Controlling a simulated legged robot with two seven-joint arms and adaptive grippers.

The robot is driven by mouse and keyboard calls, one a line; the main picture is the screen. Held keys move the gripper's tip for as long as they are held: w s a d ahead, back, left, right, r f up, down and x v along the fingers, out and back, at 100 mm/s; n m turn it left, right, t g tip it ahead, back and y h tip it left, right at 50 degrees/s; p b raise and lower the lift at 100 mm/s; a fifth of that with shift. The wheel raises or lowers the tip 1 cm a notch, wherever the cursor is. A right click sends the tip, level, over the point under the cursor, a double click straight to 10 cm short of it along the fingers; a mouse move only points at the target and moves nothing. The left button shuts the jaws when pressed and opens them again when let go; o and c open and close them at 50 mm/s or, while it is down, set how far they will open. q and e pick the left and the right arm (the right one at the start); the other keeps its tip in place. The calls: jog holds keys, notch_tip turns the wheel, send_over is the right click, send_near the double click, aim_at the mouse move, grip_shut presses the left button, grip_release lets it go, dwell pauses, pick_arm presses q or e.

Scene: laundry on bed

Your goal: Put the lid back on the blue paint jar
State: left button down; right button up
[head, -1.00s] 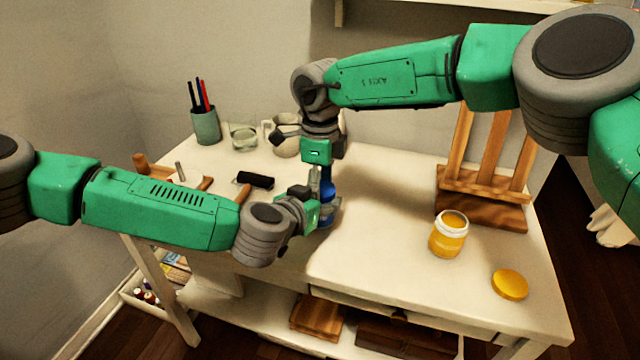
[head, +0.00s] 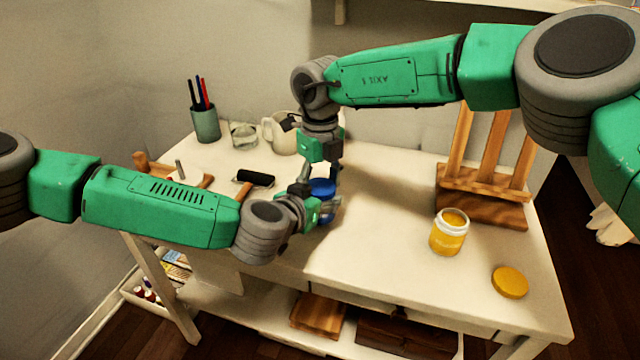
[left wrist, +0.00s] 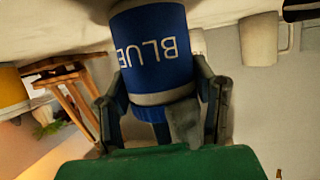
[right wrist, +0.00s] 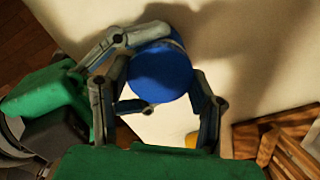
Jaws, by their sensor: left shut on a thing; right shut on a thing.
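The blue paint jar (left wrist: 155,50) stands on the desk, held by my left gripper (left wrist: 158,90), whose fingers straddle it. Its "BLUE" label shows upside down in the left wrist view. The blue lid (right wrist: 160,75) is between the fingers of my right gripper (right wrist: 160,85), which is shut on it from above. In the head view the lid (head: 322,187) is right above the jar (head: 327,218), partly hidden by my left fingers. A pale band separates jar label and lid in the left wrist view. I cannot tell whether the lid is fully seated.
An open yellow jar (head: 449,235) and its yellow lid (head: 510,282) are on the right of the desk, before a wooden easel (head: 482,195). A black roller (head: 255,178), a mug (head: 283,132), a glass (head: 243,135) and a pen cup (head: 206,124) are at the left back.

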jog(key=o, duration=1.3)
jog(key=shift+c, duration=0.2)
jog(key=shift+a, duration=0.1)
jog(key=shift+r, duration=2.3)
jog(key=shift+c, duration=0.2)
jog(key=n, duration=0.1)
jog(key=r+n, duration=0.1)
jog(key=n, duration=0.1)
jog(key=shift+r, duration=0.3)
jog(key=r+n, duration=0.1)
jog(key=n, duration=0.1)
jog(key=r+n, duration=0.1)
jog(key=shift+n, duration=0.4)
jog(key=shift+f, duration=0.1)
